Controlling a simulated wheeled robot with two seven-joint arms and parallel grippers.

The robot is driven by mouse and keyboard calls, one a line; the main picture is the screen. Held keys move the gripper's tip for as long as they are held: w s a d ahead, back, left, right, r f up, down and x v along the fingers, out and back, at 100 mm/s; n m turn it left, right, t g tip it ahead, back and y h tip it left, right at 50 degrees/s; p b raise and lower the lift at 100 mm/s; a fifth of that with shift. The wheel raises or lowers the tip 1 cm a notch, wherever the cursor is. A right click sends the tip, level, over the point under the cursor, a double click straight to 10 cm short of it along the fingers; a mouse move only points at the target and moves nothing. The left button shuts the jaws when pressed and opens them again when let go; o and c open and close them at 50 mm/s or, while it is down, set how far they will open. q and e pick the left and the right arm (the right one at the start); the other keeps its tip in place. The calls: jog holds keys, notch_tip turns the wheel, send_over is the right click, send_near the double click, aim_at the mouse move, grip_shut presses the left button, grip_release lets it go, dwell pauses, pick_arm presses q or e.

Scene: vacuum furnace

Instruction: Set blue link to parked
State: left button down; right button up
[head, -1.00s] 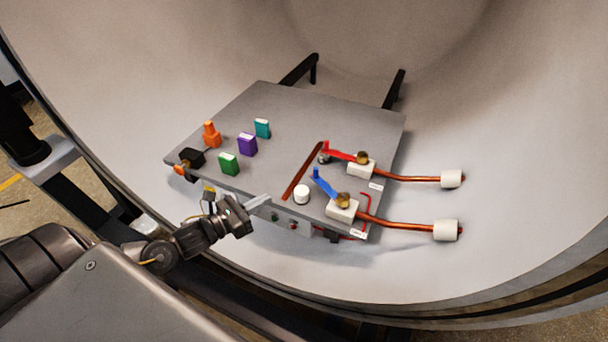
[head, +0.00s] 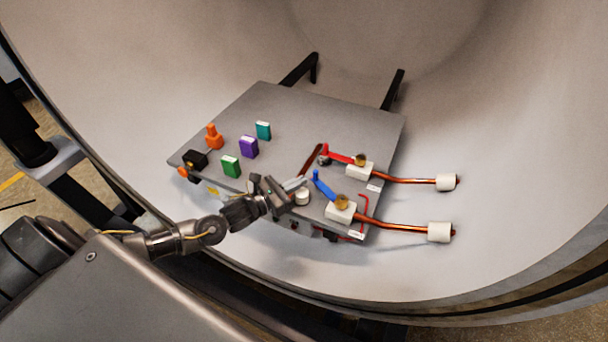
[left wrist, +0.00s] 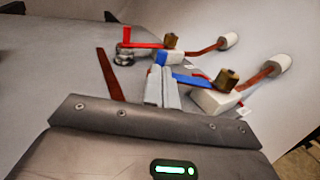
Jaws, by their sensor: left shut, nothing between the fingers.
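The blue link (head: 323,187) is a short flat lever. One end sits at a brass knob (head: 341,202) on a white block, and the other end has a raised blue tab pointing up and left. In the left wrist view the blue link (left wrist: 190,80) lies just beyond my fingertips. My left gripper (head: 300,182) is shut and empty, over the plate just left of the blue tab. In the left wrist view its closed fingers (left wrist: 161,84) overlap the tab's lower part; I cannot tell whether they touch. My right gripper is not in view.
A red link (head: 340,155) joins a second brass knob behind. A copper bar (head: 312,162) and a white round post (head: 302,197) are close to my gripper. Purple (head: 249,147), green (head: 230,167) and teal (head: 263,130) blocks stand left on the grey plate (head: 330,115). Curved chamber walls surround it.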

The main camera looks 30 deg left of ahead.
aim_at(323, 184)
pick_arm(q)
jog(key=shift+p+x, duration=0.3)
jog(key=shift+x, duration=0.95)
